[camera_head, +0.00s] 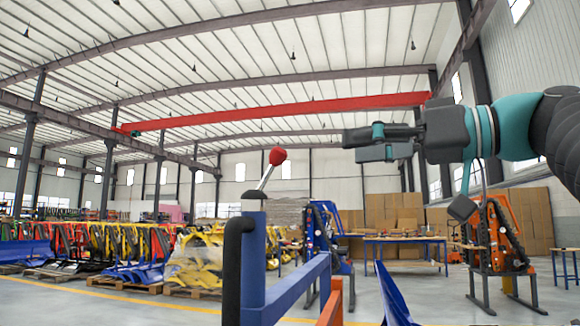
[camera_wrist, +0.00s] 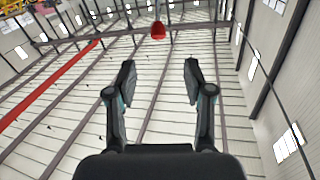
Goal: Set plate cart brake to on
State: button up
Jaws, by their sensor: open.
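The brake lever (camera_head: 265,178) stands on top of a blue post (camera_head: 253,255) of the plate cart in the head view. It has a red ball knob (camera_head: 277,156) and a metal rod that leans up to the right. My gripper (camera_head: 352,146) is to the right of the knob and slightly higher in the picture, with a clear gap between them. In the wrist view the red knob (camera_wrist: 158,30) shows at the top, beyond the fingertips. My gripper (camera_wrist: 159,68) is open there, with nothing between the fingers.
A blue rail (camera_head: 295,290) and a black handle (camera_head: 234,270) belong to the cart below the lever. A blue workbench (camera_head: 405,240) and machines stand farther back. Pallets with yellow parts (camera_head: 200,262) are at left. The air around the knob is free.

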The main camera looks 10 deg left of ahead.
aim_at(285, 156)
jog(key=p+x, duration=0.1)
jog(key=x, duration=1.3)
jog(key=shift+w, duration=0.15)
grip_shut()
